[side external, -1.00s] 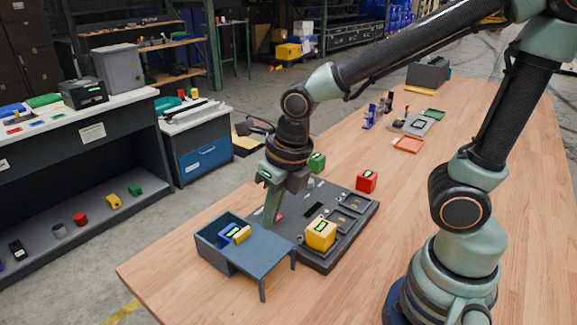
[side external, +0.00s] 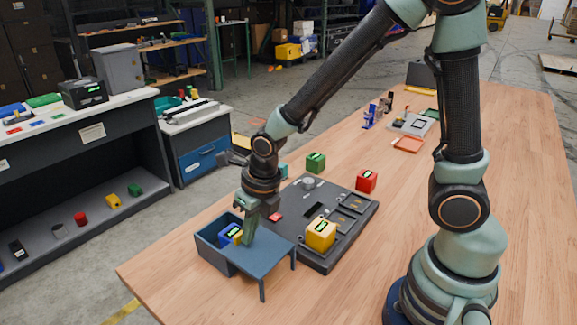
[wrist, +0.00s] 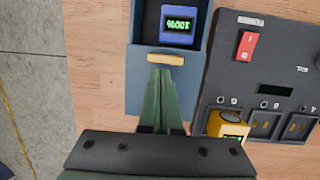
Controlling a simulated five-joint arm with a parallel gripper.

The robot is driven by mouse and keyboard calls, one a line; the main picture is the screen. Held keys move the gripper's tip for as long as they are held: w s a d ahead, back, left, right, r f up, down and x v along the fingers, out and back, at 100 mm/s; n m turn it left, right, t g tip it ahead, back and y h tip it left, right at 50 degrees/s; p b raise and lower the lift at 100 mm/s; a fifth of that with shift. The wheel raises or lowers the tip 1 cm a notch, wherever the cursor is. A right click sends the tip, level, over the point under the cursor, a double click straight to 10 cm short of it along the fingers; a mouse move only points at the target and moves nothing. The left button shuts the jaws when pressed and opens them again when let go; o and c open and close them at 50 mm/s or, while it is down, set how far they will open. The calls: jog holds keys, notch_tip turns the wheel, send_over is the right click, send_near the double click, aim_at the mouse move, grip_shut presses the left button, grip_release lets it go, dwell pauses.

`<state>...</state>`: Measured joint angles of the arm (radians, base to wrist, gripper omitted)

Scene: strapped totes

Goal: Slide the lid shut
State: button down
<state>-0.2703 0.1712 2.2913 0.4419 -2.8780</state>
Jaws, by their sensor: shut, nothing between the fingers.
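A blue-grey tote (side external: 212,255) stands near the table's left front edge, partly uncovered. Its flat lid (side external: 270,255) is slid to the right, its outer end over two legs. A yellow handle (wrist: 165,59) sits on the lid near the edge by the opening; it is partly hidden by my fingers in the side view. A blue block with a lit green label (wrist: 178,24) lies inside the tote. My gripper (wrist: 160,73) is shut and empty, pointing down at the lid. Its fingertips are right beside the handle, on the side away from the opening; I cannot tell if they touch.
A dark panel (side external: 285,225) with a red switch (wrist: 247,46) lies right beside the tote. A yellow block (side external: 320,235) stands on it. A red block (side external: 366,181) and a green block (side external: 316,162) stand behind. The right of the table (side external: 480,150) has free room.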

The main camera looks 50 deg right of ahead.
dwell(0.3)
jog(key=w, duration=1)
jog(key=shift+w, duration=0.1)
jog(key=shift+r, duration=0.1)
